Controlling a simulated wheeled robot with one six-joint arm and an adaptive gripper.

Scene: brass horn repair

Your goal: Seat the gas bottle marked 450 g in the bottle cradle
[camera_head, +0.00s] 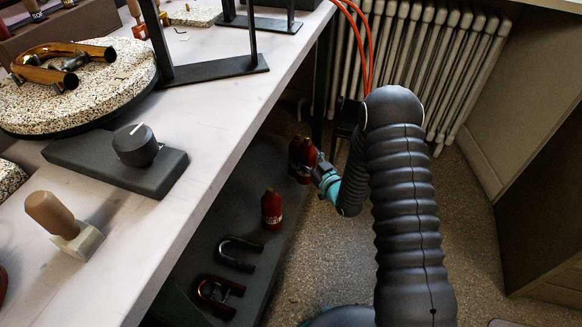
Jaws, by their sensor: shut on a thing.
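My gripper (321,172) is low beside the bench, over the edge of a dark lower shelf. It is shut on a red gas bottle (306,163), which looks about upright. Another red shape overlaps this bottle on its left, and I cannot tell whether it is a second bottle. Another red bottle (271,208) with a pale label stands upright on the lower shelf, nearer to me. The weight marks are too small to read. I cannot make out the bottle cradle for certain; a dark bracket (345,118) stands behind my arm below the orange hoses.
The white bench top (215,110) overhangs the shelf on the left. It bears a dark box with a knob (136,146), a wooden-handled tool (55,216) and a speckled turntable (110,95). U-shaped tubes (240,252) lie on the lower shelf (272,262). A radiator (435,60) stands behind.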

